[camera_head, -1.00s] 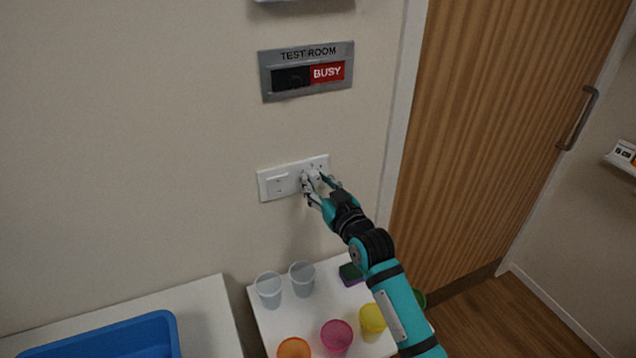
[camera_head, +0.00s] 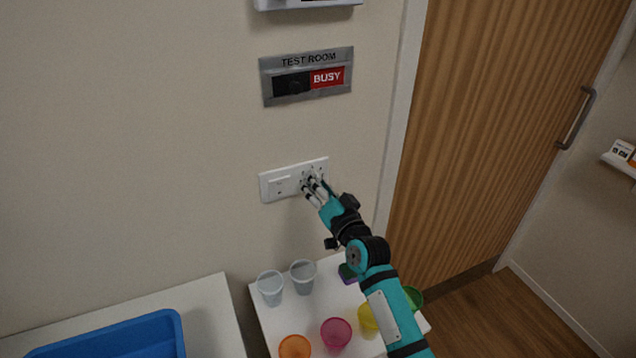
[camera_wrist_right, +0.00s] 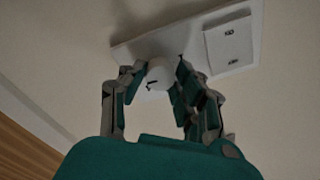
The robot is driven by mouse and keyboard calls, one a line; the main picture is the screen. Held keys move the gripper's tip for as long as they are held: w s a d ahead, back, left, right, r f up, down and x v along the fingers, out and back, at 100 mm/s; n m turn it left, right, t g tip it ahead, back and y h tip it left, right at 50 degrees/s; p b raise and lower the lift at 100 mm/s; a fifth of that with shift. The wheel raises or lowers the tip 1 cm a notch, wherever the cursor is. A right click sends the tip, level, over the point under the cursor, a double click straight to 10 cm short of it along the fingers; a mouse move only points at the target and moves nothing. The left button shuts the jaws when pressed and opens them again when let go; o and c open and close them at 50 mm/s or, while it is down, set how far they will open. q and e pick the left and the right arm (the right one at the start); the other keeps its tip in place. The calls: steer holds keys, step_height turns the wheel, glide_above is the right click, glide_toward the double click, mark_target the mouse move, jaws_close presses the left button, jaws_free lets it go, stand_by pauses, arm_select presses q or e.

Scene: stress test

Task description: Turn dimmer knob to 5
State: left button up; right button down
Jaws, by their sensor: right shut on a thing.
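A white wall plate (camera_head: 267,193) holds a rocker switch (camera_head: 280,186) on its left and the dimmer dial on its right. My right gripper (camera_head: 314,180) is at the dial and covers most of it in the head view. In the right wrist view the round white dimmer knob (camera_wrist_right: 160,74) sits between the two fingers of my right gripper (camera_wrist_right: 157,82), which is shut on it. A short dark mark shows on the knob. The numbers around the dial are too small to read. My left gripper is not in view.
A "TEST ROOM BUSY" sign (camera_head: 306,76) is above the plate. A white table (camera_head: 262,318) below holds several coloured cups, such as a pink cup (camera_head: 336,332). A blue tray (camera_head: 110,338) is at lower left. A wooden door (camera_head: 490,130) is at right.

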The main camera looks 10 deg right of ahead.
steer(key=shift+m, duration=0.7)
steer(key=c, duration=1)
jaws_free()
steer(key=shift+o, duration=0.2)
steer(key=shift+s, duration=0.1)
steer(key=v, duration=1.1)
steer(key=shift+s, duration=0.4)
steer(key=shift+d, duration=0.1)
